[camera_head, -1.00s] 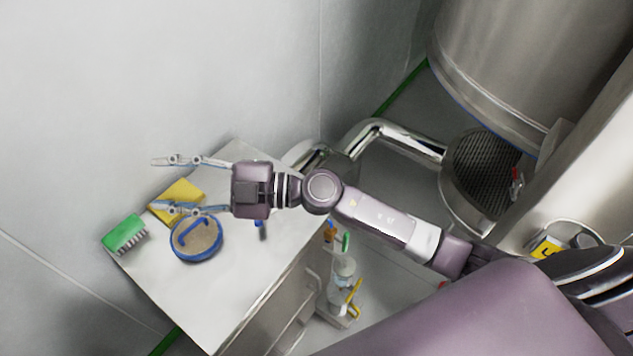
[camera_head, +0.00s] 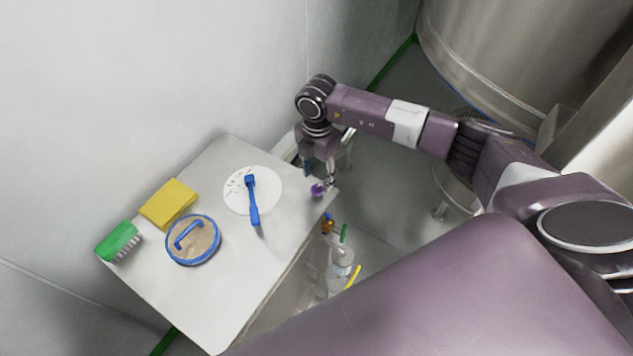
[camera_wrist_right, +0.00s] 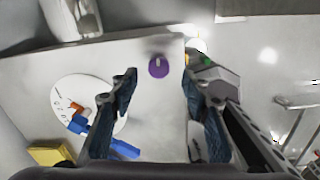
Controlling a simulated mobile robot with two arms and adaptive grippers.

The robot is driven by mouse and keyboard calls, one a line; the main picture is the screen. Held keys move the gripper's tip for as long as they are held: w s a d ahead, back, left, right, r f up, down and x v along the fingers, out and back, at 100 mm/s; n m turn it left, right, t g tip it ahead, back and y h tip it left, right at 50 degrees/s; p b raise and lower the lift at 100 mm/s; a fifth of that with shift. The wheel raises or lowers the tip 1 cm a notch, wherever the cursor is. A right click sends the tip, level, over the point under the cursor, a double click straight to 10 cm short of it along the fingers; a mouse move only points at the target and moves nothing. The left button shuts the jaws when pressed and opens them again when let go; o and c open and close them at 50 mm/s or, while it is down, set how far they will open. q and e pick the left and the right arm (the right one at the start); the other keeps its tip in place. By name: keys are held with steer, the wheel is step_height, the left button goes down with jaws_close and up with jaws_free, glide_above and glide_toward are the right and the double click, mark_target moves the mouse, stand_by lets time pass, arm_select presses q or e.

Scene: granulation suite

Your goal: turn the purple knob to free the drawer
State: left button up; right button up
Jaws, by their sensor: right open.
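The purple knob (camera_head: 318,190) sits on the cabinet top near its right corner. In the right wrist view the knob (camera_wrist_right: 159,66) is round, with a light mark at its upper edge. It lies beyond the fingertips, between their lines. My right gripper (camera_head: 319,181) points down over that corner, close to the knob. In the right wrist view its two fingers (camera_wrist_right: 160,78) are apart with nothing between them. I cannot tell from the head view whether a finger touches the knob. The drawer front is on the cabinet side, mostly hidden. My left gripper is not in view.
Bottles (camera_head: 339,270) stand beside the cabinet. A wall is behind.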

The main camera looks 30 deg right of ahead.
mark_target(317, 188)
step_height(317, 188, down, 5)
steer(key=shift+r+p, duration=0.1)
steer(key=shift+p, duration=0.3)
steer(key=shift+w, duration=0.1)
steer(key=c, duration=1.2)
steer(key=shift+o, duration=0.2)
